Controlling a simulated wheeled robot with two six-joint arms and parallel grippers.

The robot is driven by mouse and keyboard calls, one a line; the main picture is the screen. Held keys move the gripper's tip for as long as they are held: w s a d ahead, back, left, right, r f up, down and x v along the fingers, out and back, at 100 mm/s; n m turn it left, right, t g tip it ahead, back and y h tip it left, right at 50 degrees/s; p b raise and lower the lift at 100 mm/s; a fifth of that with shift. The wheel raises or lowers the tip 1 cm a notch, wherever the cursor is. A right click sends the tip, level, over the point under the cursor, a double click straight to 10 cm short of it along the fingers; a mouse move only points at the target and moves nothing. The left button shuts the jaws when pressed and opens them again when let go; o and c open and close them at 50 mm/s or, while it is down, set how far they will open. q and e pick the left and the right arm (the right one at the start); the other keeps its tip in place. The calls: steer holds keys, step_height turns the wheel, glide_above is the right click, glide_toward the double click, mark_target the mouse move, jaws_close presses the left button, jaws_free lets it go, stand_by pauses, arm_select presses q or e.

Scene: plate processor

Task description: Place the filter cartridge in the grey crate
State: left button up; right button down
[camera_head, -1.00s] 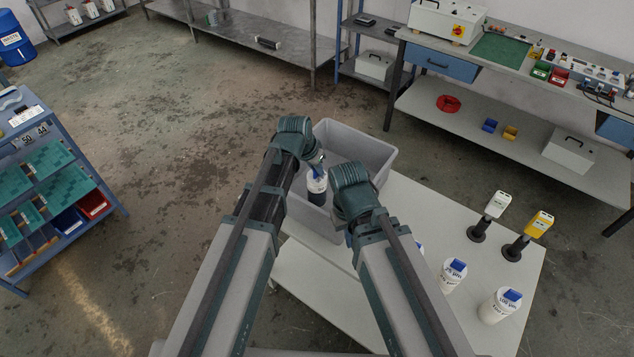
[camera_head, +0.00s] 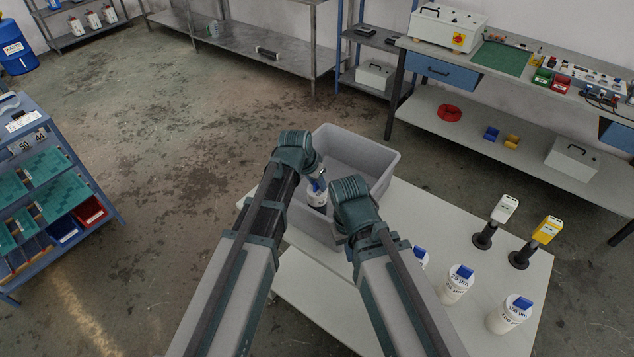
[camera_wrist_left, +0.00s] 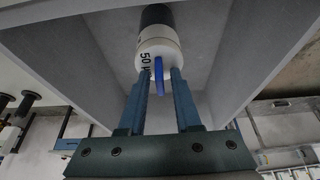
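The filter cartridge (camera_head: 317,194) is white with a dark end and a blue tab, and it is inside the grey crate (camera_head: 370,150). In the left wrist view the cartridge (camera_wrist_left: 160,48) shows a "50" mark, its dark end pointing away. My left gripper (camera_head: 317,176) is over the crate. Its fingers (camera_wrist_left: 160,75) stand on either side of the blue tab with gaps, so it is open. I cannot tell whether the cartridge rests on the crate floor. My right wrist (camera_head: 353,198) is by the crate's near right side; its fingers are hidden.
The crate stands on a pale table (camera_head: 430,220). Other white cartridges with blue tabs (camera_head: 456,285) (camera_head: 510,315) stand at the table's front right. A grey-headed device (camera_head: 495,220) and a yellow-headed one (camera_head: 538,240) stand behind them. A blue rack (camera_head: 50,200) is at the left.

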arm_select(q)
steer(key=shift+o, duration=0.3)
steer(key=shift+r, duration=0.15)
steer(key=shift+s+r+p, duration=0.15)
steer(key=shift+r+p, duration=0.4)
steer(key=shift+p, duration=0.1)
steer(key=p+v, duration=1)
steer(key=v, duration=0.1)
steer(key=s+f+n+g+y, duration=0.1)
steer(key=s+n+g+y, duration=0.1)
steer(key=s, duration=1.6)
steer(key=shift+f+n+g+y, duration=0.35)
steer(key=shift+g+y, duration=0.55)
steer(key=shift+g, duration=0.2)
steer(key=shift+w+a, duration=0.1)
